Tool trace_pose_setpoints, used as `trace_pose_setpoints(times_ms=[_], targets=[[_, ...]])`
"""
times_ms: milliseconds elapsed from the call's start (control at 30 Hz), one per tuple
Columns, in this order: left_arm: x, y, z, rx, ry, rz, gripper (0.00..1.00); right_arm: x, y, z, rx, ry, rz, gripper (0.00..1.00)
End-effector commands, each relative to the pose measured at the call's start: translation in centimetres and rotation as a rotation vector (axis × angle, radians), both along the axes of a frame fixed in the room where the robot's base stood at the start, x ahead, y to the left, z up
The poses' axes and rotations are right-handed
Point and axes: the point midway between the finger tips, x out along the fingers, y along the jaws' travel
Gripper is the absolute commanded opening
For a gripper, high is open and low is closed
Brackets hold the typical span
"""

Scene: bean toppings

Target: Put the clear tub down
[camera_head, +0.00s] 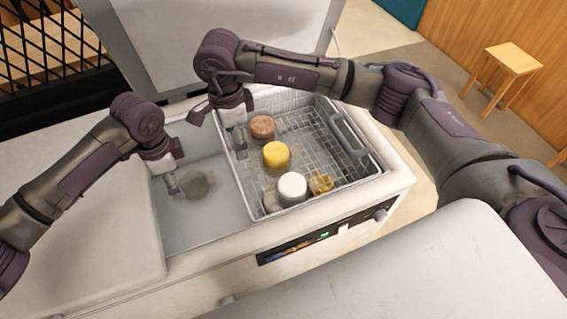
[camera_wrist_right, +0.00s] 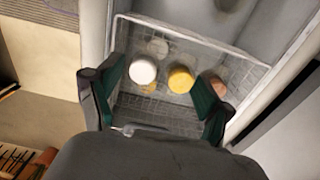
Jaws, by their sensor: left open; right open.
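A grey, see-through-looking round tub (camera_head: 198,185) sits low in the left part of the open chest, outside the basket. My left gripper (camera_head: 174,184) is open right beside its left side; I cannot tell whether they touch. Another pale, see-through item (camera_head: 269,199) lies in the wire basket left of the white-lidded tub; it also shows in the right wrist view (camera_wrist_right: 158,46). I cannot tell for sure which is the clear tub. My right gripper (camera_head: 219,132) is open and empty above the basket's far left corner; its spread fingers show in the right wrist view (camera_wrist_right: 160,90).
The wire basket (camera_head: 372,160) holds a brown tub (camera_head: 262,127), a yellow tub (camera_head: 277,155), a white tub (camera_head: 292,188) and a small yellow item (camera_head: 321,183). The basket's right side has free room. A wooden stool (camera_head: 513,59) stands far off.

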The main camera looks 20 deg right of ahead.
Motion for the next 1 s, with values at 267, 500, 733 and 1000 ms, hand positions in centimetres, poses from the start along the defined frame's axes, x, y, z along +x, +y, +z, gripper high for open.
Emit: trace_pose_setpoints(times_ms=[267, 500, 733, 1000], targets=[[0.0, 0.0, 0.0, 0.000, 0.000, 0.001, 0.79, 0.0, -0.3, 4.6, -0.001, -0.001, -0.001, 0.80], [0.0, 0.0, 0.0, 0.000, 0.000, 0.001, 0.79, 0.0, -0.4, 5.5, -0.002, 0.001, 0.000, 0.80], [0.0, 0.0, 0.0, 0.000, 0.000, 0.001, 0.79, 0.0, -0.4, 5.5, -0.001, 0.001, 0.000, 0.80], [0.0, 0.0, 0.0, 0.000, 0.000, 0.000, 0.79, 0.0, -0.4, 5.4, -0.001, 0.001, 0.000, 0.80]])
